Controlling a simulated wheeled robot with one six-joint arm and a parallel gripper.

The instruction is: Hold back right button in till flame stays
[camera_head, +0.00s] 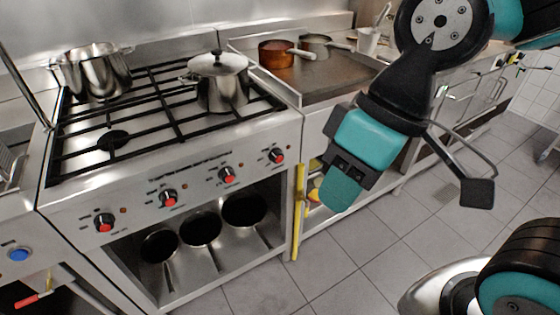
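The knobs, from left to right, are the first (104,222), second (168,197), third (227,174) and fourth (277,155). Labels above them are too small to read. No flame shows; the back right burner is largely hidden by the lidded pot (218,85). My teal and black gripper (342,188) hangs right of the fourth knob, apart from the panel. Its fingertips cannot be made out clearly, and I see nothing held.
A tall steel pot (98,76) stands at the back left of the stove. A copper pan (277,54) and a steel saucepan (315,46) sit on the counter behind. Pans (200,230) lie on the shelf below. The tiled floor (385,240) in front is clear.

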